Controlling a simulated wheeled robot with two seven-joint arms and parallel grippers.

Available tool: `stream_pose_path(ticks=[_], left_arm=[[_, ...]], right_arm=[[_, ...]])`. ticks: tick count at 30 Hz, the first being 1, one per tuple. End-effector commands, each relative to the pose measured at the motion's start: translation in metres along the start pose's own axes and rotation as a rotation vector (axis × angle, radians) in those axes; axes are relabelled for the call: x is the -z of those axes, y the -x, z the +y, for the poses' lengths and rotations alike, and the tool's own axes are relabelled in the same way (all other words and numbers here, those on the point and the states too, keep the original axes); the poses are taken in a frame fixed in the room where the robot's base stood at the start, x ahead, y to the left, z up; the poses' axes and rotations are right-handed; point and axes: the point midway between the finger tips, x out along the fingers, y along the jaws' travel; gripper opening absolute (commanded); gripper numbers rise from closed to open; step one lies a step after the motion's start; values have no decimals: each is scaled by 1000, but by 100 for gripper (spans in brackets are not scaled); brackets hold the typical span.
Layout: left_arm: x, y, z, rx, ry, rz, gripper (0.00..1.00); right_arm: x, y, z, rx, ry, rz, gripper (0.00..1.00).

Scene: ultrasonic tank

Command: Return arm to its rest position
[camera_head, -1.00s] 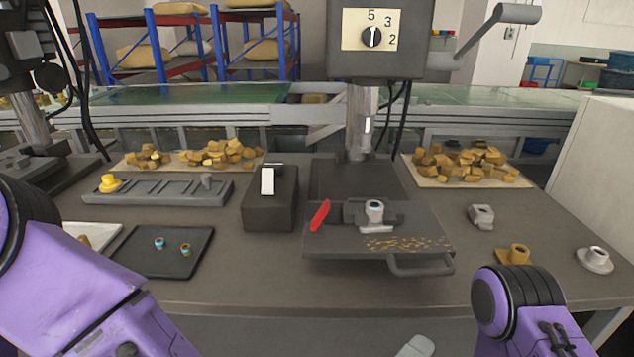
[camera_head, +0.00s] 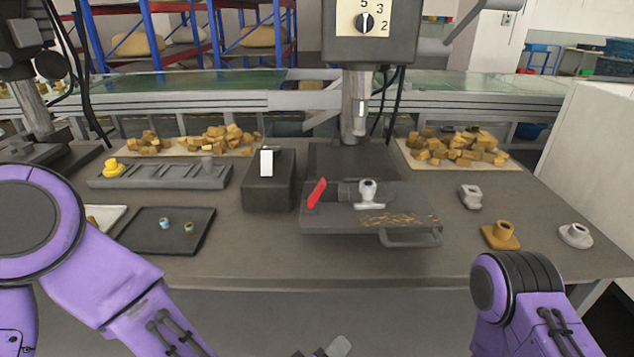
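My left arm (camera_head: 90,260) is purple and comes in from the left, its forearm sloping down to the bottom edge. A grey tip (camera_head: 338,346) pokes in at the bottom centre and looks like part of my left gripper; whether it is open or shut does not show. My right arm (camera_head: 515,290) shows only as a purple link with a black ribbed joint at the lower right. My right gripper is out of the frame. Neither arm visibly touches anything on the bench.
The drill press table (camera_head: 330,222) bears a metal part (camera_head: 368,190) and a red handle (camera_head: 317,192). A black tray (camera_head: 140,235) with two small rings and a grey slotted rack (camera_head: 140,182) stand left. Several fittings, including a brass one (camera_head: 500,236), stand right. The bench front is clear.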

Motion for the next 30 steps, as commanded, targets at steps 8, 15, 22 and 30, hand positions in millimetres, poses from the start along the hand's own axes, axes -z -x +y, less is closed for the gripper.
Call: stream_pose_path(ticks=[8, 15, 22, 30], left_arm=[[53, 27, -203, 513, -172, 43, 40], [79, 132, -352, 942, -265, 19, 40], [64, 168, -383, 1044, -273, -34, 40], [64, 167, -382, 1041, -271, -32, 40]], right_arm=[[5, 13, 1, 0, 0, 0, 60], [9, 22, 2, 0, 0, 0, 60], [10, 25, 2, 0, 0, 0, 60], [10, 25, 2, 0, 0, 0, 60]])
